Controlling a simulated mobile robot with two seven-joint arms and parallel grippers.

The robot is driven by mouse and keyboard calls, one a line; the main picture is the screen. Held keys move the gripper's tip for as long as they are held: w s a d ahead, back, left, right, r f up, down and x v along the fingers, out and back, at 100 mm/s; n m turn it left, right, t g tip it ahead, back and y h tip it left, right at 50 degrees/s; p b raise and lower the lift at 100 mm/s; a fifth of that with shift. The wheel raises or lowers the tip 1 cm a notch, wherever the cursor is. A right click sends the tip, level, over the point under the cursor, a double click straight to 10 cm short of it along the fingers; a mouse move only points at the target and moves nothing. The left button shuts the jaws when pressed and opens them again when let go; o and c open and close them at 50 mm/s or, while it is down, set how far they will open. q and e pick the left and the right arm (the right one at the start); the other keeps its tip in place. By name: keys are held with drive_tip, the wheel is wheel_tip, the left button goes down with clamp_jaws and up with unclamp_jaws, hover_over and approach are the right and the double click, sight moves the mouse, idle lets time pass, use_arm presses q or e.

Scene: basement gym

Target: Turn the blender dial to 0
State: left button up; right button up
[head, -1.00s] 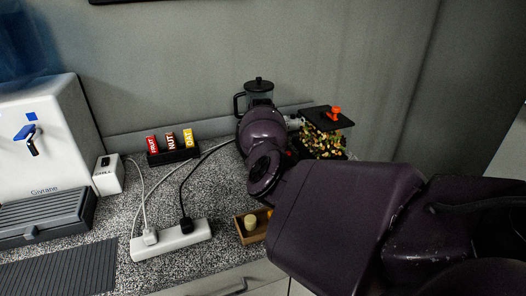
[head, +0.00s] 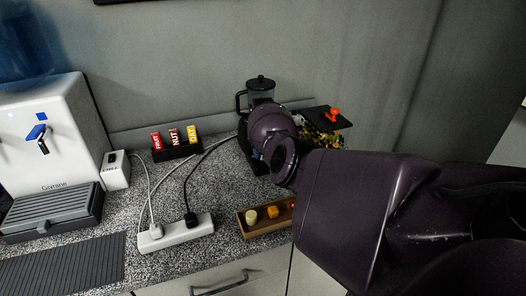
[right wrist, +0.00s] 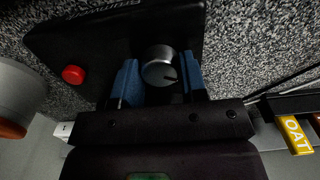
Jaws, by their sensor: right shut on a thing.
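The blender has a clear jug with a black lid and handle (head: 262,90) and stands against the back wall in the head view. My arm hides most of its lower part there. In the right wrist view, its black base (right wrist: 75,35) carries a round silver dial (right wrist: 158,62) and a red button (right wrist: 73,75). A dark pointer mark shows on the dial, toward the lower right of that picture. No numbers are readable. My right gripper (right wrist: 161,68) has its blue fingers on both sides of the dial, shut on it. My left gripper is out of view.
A wooden tray (head: 262,229) with small blocks lies at the counter's front edge. A white power strip (head: 176,233) with cords, a black rack of labelled bars (head: 176,152) and a black-lidded container (head: 322,119) are nearby. A white water dispenser (head: 45,130) stands left.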

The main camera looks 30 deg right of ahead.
drive_tip(key=o, duration=0.8)
drive_tip(key=shift+c, duration=0.2)
drive_tip(key=shift+o, duration=0.8)
drive_tip(key=shift+r, duration=0.1)
wheel_tip(320, 180, up, 11)
drive_tip(key=p, duration=0.2)
drive_tip(key=shift+f, duration=0.2)
